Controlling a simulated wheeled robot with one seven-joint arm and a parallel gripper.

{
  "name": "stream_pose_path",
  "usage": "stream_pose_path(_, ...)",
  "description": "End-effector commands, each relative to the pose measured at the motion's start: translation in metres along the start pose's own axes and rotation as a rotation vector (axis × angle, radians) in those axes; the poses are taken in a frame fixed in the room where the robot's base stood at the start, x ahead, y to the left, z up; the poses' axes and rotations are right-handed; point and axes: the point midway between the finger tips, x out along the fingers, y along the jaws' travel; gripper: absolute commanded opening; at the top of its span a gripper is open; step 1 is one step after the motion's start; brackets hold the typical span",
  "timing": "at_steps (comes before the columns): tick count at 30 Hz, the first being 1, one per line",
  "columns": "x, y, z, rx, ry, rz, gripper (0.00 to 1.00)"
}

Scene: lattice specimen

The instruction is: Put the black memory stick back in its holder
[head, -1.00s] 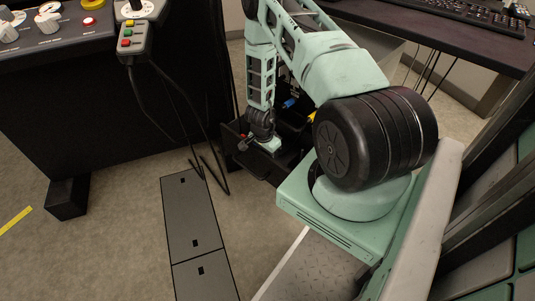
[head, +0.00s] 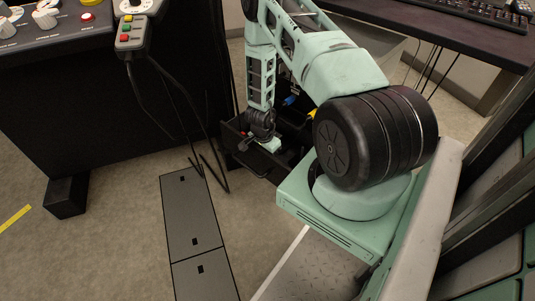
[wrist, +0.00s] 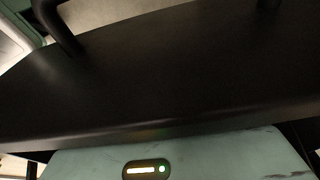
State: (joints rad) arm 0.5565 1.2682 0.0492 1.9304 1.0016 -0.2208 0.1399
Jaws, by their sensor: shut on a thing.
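My gripper (head: 266,147) is low at the black open drawer (head: 232,137), under my pale green arm. Its pale body with a yellow and a green light (wrist: 147,169) fills the bottom of the wrist view. A broad dark panel (wrist: 160,80), apparently the drawer front, covers my fingers there. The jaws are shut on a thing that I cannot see. I cannot make out the black memory stick or its holder in either view.
Small blue (head: 290,101) and yellow (head: 311,113) things show by the drawer. A curved handle (head: 268,173) stands out from its front. A control console (head: 60,30) with hanging cables is at left; a dark desk (head: 440,35) is at upper right.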

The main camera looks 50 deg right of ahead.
Motion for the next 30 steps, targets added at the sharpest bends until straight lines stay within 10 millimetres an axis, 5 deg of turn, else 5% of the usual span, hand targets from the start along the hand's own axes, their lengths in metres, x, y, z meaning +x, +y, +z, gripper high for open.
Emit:
stream_pose_path(10, 0.0015, 0.0002, 0.0004, 0.0, 0.0, 0.0, 0.01)
stream_pose_path(11, 0.0015, 0.0002, 0.0004, 0.0, 0.0, 0.0, 0.27)
stream_pose_path(13, 0.0015, 0.0002, 0.0004, 0.0, 0.0, 0.0, 0.46)
stream_pose_path(19, 0.0012, 0.0001, 0.0003, 0.0, 0.0, 0.0, 0.46)
stream_pose_path(22, 0.0011, 0.0001, 0.0003, 0.0, 0.0, 0.0, 0.68)
stream_pose_path(30, 0.001, 0.0001, 0.0002, 0.0, 0.0, 0.0, 0.68)
